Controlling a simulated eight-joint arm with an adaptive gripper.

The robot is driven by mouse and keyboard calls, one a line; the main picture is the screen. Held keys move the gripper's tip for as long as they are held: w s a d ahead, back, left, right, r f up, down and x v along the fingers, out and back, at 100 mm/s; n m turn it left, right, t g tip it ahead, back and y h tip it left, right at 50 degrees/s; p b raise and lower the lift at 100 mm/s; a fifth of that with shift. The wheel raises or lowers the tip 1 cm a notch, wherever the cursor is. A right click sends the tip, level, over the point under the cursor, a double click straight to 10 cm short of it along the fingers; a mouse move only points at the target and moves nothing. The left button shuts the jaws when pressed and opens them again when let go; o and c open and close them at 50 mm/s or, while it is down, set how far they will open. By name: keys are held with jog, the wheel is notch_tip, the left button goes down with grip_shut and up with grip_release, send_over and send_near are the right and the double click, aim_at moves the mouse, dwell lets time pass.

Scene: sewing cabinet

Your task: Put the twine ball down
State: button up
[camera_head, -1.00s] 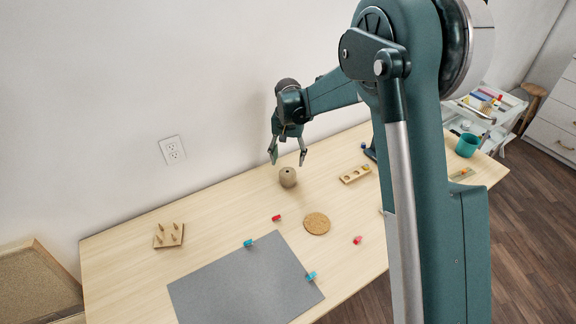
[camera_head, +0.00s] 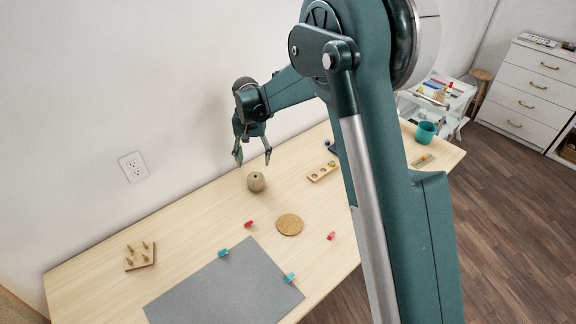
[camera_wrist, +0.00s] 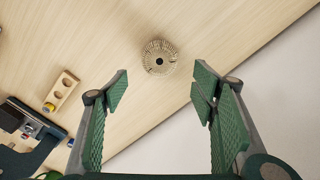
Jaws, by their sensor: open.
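The twine ball (camera_head: 256,182) is a small tan ball standing on the wooden table toward its back edge. In the wrist view the twine ball (camera_wrist: 159,57) shows its dark centre hole, beyond the fingertips and between their lines. My gripper (camera_head: 252,160) is open and empty above the ball, apart from it. In the wrist view the two green-padded fingers of my gripper (camera_wrist: 160,80) are spread wide with only bare table between them.
A cork disc (camera_head: 289,224), a grey mat (camera_head: 225,287) with blue clips, red pieces and a peg board (camera_head: 140,256) lie on the table. A wooden holed block (camera_head: 322,171) is right of the ball. A wall is close behind.

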jog(key=shift+d, duration=0.1)
jog(key=s+d+r+t, duration=0.2)
jog(key=s+d+r, duration=0.5)
jog(key=d+r, duration=0.45)
jog(key=s+d+r+t, duration=0.1)
jog(key=s+d+r, duration=0.6)
jog(key=d+r, duration=0.45)
jog(key=s+d+f+t, duration=0.1)
jog(key=s+d+t, duration=0.1)
jog(key=s+d, duration=0.7)
jog(key=s+d+f+t, duration=0.1)
jog(key=s+d+t, duration=0.1)
jog(key=s+d, duration=0.8)
jog(key=s, duration=0.6)
jog(key=shift+s+f, duration=0.15)
jog(key=shift+f, duration=0.1)
